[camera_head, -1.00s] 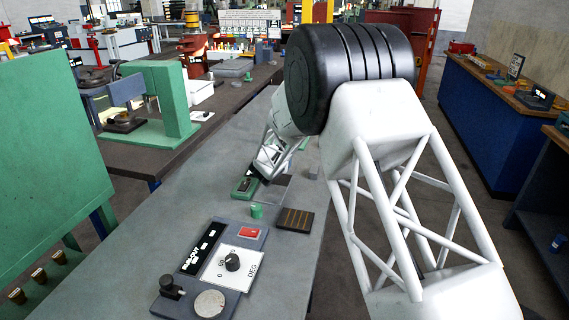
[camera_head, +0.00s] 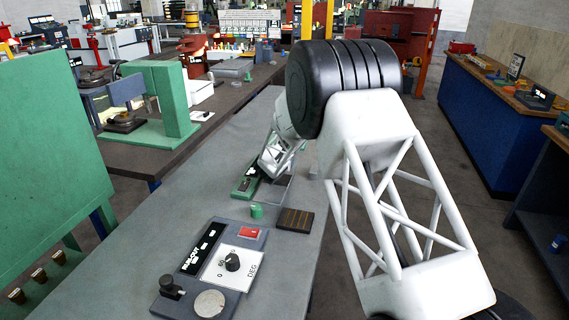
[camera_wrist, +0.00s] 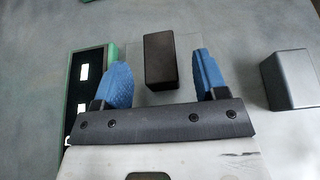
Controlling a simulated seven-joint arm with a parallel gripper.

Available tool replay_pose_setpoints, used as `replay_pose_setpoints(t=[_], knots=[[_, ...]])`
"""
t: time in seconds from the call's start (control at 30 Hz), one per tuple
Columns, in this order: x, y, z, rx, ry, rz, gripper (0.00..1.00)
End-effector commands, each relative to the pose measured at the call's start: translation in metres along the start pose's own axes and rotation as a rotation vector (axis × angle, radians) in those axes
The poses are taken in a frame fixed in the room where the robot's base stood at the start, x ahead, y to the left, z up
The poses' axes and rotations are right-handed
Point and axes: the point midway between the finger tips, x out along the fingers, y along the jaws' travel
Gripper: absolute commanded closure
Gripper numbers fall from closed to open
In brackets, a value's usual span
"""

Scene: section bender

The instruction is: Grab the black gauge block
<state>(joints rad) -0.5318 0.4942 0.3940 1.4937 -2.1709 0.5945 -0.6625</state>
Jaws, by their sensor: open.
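The black gauge block (camera_wrist: 160,60) is a dark rectangular block in the wrist view, lying on a thin flat plate on the grey bench. My gripper (camera_wrist: 162,82) is open, with its two blue fingers on either side of the block's near end. Gaps show between the block and both fingers, so neither finger visibly touches it. How far the fingers are above the plate is hard to tell. In the head view my arm's end hides the block, and the fingers themselves do not show clearly.
A green-framed device (camera_wrist: 88,75) lies close to the left finger. A grey block (camera_wrist: 289,80) stands to the right. In the head view, a green cylinder (camera_head: 257,211), a dark slotted plate (camera_head: 295,220) and a control panel (camera_head: 215,265) sit nearer on the bench.

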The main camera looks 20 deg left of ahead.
Motion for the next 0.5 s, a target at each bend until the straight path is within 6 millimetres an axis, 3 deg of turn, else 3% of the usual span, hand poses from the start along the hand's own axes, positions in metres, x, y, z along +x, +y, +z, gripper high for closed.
replay_pose_setpoints(t=[0.5], knots=[[0.0088,0.0002,0.0,0.0,0.0,0.0,0.34]])
